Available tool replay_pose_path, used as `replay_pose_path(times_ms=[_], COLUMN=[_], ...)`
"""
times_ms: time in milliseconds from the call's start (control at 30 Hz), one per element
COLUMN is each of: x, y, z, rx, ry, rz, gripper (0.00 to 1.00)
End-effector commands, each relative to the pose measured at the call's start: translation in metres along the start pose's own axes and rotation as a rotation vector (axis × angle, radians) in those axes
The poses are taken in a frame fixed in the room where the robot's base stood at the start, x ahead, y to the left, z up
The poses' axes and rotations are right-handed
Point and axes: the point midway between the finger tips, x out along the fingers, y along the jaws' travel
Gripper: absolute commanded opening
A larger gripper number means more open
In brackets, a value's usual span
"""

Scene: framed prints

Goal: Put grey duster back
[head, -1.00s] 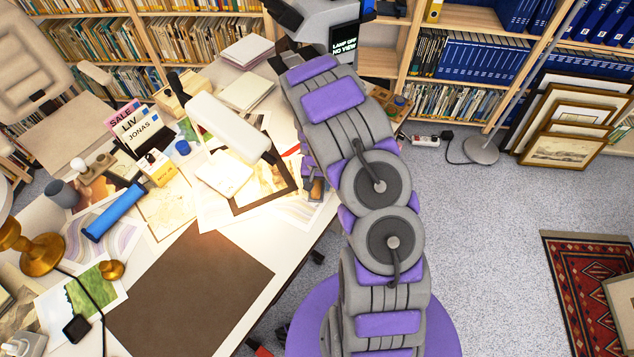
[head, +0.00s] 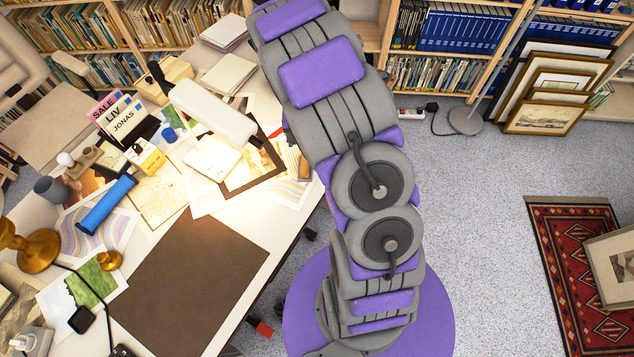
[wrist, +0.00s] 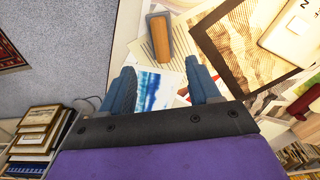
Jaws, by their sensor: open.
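My gripper (wrist: 159,68) is open in the wrist view, its two blue fingers apart with nothing between them. Just beyond the fingertips lies a brush-like object with a wooden back and grey edging (wrist: 160,38), perhaps the grey duster. It lies at the table edge, on or beside the papers. A blue-and-white print (wrist: 158,88) shows below and between the fingers.
The table holds a dark frame (head: 262,180), a brown mat (head: 190,270), a blue roll (head: 106,204) and a card holder (head: 128,118). Framed pictures (head: 550,100) lean by the shelves. Grey floor right of the table is open, with a red rug (head: 575,260) farther right.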

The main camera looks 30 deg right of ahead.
Motion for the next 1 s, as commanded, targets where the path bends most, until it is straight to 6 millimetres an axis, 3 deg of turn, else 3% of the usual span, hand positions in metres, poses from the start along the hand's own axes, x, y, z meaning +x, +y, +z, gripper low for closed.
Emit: replay_pose_path(times_ms=[200,500,700,1000], x=[-0.074,-0.154,-0.191,-0.221], y=[-0.006,-0.005,0.005,0.037], z=[0.049,0.139,0.208,0.3], rx=[-0.08,-0.214,-0.322,-0.493], ry=[-0.017,-0.059,-0.093,-0.13], rz=[0.001,-0.003,-0.001,0.023], gripper=[0.61,0.61,0.61,0.61])
